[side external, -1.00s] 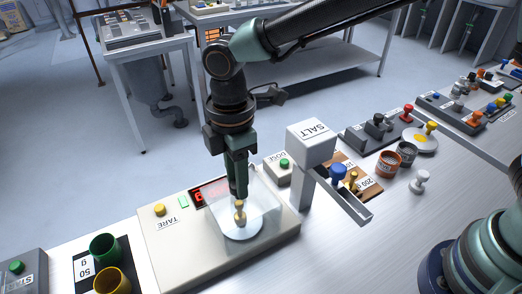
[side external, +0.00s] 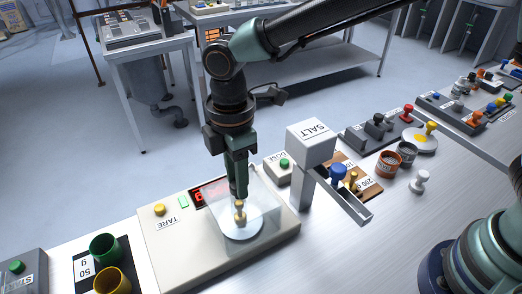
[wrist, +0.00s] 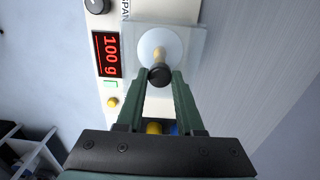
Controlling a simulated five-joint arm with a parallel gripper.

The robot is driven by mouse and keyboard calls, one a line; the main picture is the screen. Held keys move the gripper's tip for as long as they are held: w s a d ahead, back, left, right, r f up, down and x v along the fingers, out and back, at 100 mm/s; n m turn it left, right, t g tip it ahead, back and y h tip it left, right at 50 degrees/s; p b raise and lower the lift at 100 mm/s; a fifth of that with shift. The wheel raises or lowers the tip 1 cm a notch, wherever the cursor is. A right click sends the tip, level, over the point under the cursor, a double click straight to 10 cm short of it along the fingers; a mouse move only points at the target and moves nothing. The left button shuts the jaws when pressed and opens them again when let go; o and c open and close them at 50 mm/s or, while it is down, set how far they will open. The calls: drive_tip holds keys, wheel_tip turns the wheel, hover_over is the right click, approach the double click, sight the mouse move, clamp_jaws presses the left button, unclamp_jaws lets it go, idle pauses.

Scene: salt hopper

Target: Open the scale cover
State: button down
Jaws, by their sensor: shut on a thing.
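The scale (side external: 165,250) is a beige box with a round white pan (side external: 243,232). A clear, see-through cover (side external: 268,213) stands over the pan and appears closed. A brass-coloured weight (side external: 240,214) stands upright on the pan, inside the cover. My gripper (side external: 239,193) points down at the cover's top. In the wrist view my gripper (wrist: 161,75) has its fingertips around a black knob (wrist: 160,77), which seems to be the cover's. The knob is mostly hidden in the side view. The red display (wrist: 108,54) reads 100 g.
The white salt hopper (side external: 311,143) with its chute stands just right of the scale. A yellow button (side external: 159,209) is on the scale. Green (side external: 104,247) and yellow (side external: 112,281) cups stand at the left. Several knobs and cups are at the right.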

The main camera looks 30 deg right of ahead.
drive_tip(key=shift+r, duration=0.1)
drive_tip(key=a, duration=1.1)
drive_tip(key=shift+a, duration=0.4)
drive_tip(key=c, duration=0.5)
unclamp_jaws()
drive_tip(key=shift+c, duration=0.2)
wheel_tip(320, 180, up, 12)
